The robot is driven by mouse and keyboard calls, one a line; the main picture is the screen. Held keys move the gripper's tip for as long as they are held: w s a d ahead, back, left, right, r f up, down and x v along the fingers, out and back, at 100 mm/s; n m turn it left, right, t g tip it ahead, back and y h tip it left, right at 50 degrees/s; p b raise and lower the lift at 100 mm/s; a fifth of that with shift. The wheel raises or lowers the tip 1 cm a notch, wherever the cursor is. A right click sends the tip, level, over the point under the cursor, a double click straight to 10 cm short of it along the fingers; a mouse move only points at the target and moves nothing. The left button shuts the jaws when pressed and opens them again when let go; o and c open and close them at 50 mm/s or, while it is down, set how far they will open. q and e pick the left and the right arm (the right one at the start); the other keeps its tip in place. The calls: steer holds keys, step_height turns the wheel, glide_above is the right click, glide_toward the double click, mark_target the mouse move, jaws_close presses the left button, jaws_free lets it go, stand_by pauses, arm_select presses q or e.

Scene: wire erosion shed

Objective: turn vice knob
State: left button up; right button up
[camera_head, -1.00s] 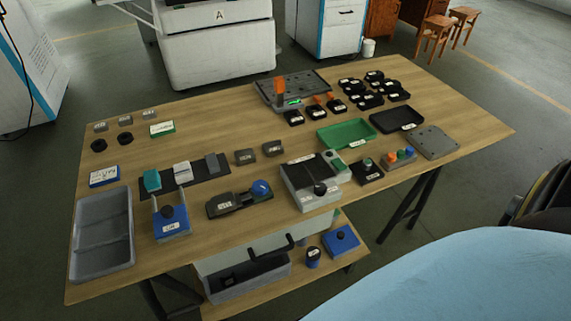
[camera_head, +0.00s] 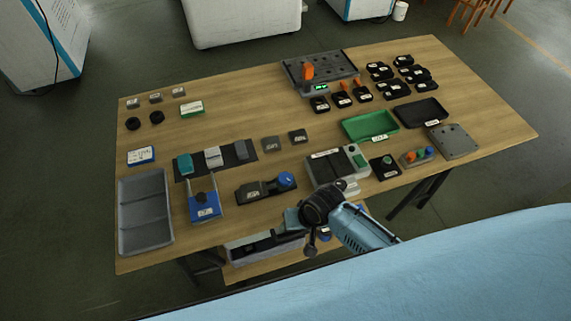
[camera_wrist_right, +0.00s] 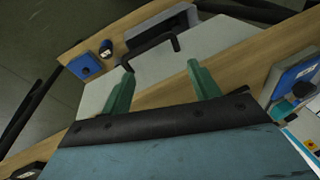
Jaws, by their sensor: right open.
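A low black vice-like device with a round blue knob (camera_head: 286,179) sits near the front edge of the table in the head view; its label is too small to read. My right gripper (camera_head: 290,216) hangs in front of the table edge, just below and apart from this device. In the right wrist view my right gripper (camera_wrist_right: 160,66) has its two green fingers spread with nothing between them. The wrist view looks down past the table edge. A blue fixture with a black knob (camera_wrist_right: 302,89) shows at its right edge. My left gripper is in neither view.
A grey machine block (camera_head: 320,167) stands right of the blue-knobbed device, and a blue fixture with upright posts (camera_head: 205,211) stands left of it. A grey tray (camera_head: 146,240) lies at the left end. A drawer handle (camera_wrist_right: 150,48) sticks out below the tabletop.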

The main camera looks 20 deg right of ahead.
step_height(320, 180, up, 8)
steer(key=w+a+p, duration=0.2)
steer(key=a, duration=0.1)
step_height(320, 180, up, 9)
steer(key=m+g+h+p, duration=0.2)
steer(key=m, duration=0.6)
glide_above(285, 178)
arm_select(q)
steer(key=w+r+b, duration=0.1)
steer(key=b, duration=0.2)
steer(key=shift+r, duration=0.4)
arm_select(e)
step_height(285, 178, down, 13)
steer(key=shift+f, duration=0.15)
steer(key=c, duration=1)
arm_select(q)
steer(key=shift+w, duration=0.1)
arm_select(e)
steer(key=shift+o, duration=0.2)
